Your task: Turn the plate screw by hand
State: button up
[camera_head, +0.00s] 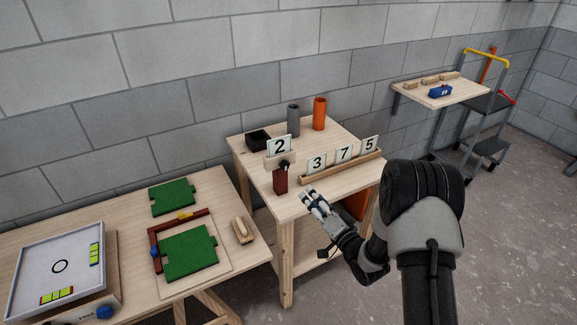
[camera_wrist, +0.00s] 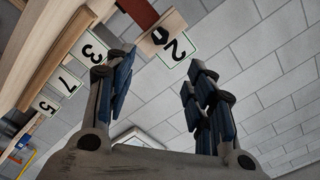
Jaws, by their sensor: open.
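A white number plate "2" (camera_head: 279,146) sits on a wooden block at the top of a dark red post (camera_head: 280,181) on the small table. A black knob, the plate screw (camera_head: 285,164), shows on the block just below the plate. In the wrist view the plate (camera_wrist: 178,49) and the dark knob (camera_wrist: 160,37) appear upside down, beyond the fingertips. My gripper (camera_head: 312,200) is open and empty, in front and to the right of the post, apart from it. Its spread fingers also show in the wrist view (camera_wrist: 160,76).
A wooden rack (camera_head: 340,168) with plates 3, 7 and 5 stands right of the post. A black box (camera_head: 258,139), a grey cylinder (camera_head: 293,121) and an orange cylinder (camera_head: 319,113) stand behind. A workbench with green panels (camera_head: 188,254) is at left.

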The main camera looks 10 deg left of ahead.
aim_at(286, 166)
jog(key=b+x, duration=0.4)
jog(key=x, duration=1.2)
jog(key=shift+w+a, duration=0.25)
jog(key=shift+c, duration=0.5)
jog(key=c, duration=1)
